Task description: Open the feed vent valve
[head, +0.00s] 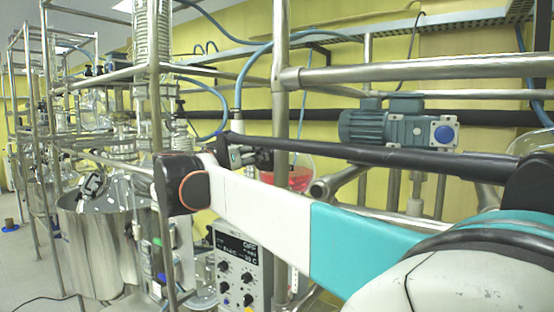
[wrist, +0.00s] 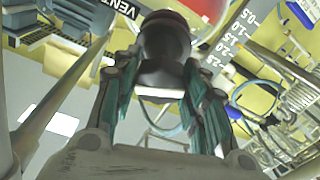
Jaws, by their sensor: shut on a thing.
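The valve handle (wrist: 165,35) is a dark, rounded knob at the top middle of the wrist view. My gripper (wrist: 163,78) is shut on it, with one finger on each side. A label reading VENT (wrist: 124,7) shows beside it, partly cut off by the frame edge. In the head view my gripper (head: 255,158) is small and partly hidden behind my white arm link, close to a glass vessel with red liquid (head: 298,178). The valve body is hidden behind the knob and fingers, so I cannot tell how far it is turned.
A grey-blue motor (head: 398,130) hangs on steel pipes at the right. A steel upright (head: 280,90) stands close to my gripper. A control box (head: 237,268) is below my arm. Steel vessels (head: 95,245) and glassware fill the left. A scale strip (wrist: 232,38) is beside the knob.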

